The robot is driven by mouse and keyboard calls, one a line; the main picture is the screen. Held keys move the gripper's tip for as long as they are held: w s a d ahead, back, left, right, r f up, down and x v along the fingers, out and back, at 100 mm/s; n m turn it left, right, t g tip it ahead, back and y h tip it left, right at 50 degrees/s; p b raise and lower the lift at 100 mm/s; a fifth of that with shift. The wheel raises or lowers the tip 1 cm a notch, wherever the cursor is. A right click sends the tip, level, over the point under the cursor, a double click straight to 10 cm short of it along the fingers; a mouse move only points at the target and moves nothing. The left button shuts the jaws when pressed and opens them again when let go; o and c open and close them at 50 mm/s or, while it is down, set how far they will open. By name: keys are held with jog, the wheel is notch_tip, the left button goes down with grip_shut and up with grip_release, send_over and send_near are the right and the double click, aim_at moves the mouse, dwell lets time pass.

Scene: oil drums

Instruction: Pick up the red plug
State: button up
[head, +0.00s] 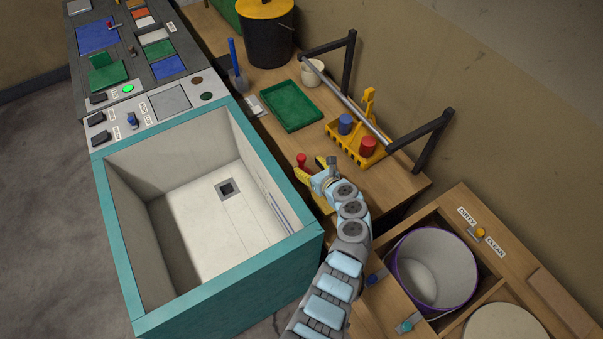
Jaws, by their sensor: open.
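A small red plug-like piece (301,161) with a rounded top stands upright on the wooden bench, near the edge beside the teal basin. My gripper (309,186) is open and low over the bench, just in front of this piece. I cannot tell whether a finger touches it, and its lower end is partly hidden. A second red piece, a short cylinder (368,147), sits in the yellow rack (352,153) farther back, next to a blue cylinder (346,124).
A deep teal-rimmed basin (225,290) lies left of my arm. Behind are a green tray (291,106), a white cup (313,70), a black bin (269,38) and a black-posted rail (431,140). A purple-rimmed bucket (432,270) sits at right. Bare bench shows between tray and gripper.

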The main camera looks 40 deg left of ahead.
aim_at(304, 161)
jog(key=shift+a+f, duration=0.3)
jog(key=shift+w+b+x, duration=0.15)
jog(key=shift+b+x, duration=0.7)
jog(key=shift+x, duration=0.3)
jog(key=shift+w+b+x, duration=0.15)
jog(key=shift+b+x, duration=0.65)
jog(key=shift+x, duration=0.35)
jog(key=shift+w+a, duration=0.1)
jog(key=shift+a, duration=0.1)
jog(key=shift+d, duration=0.1)
grip_shut()
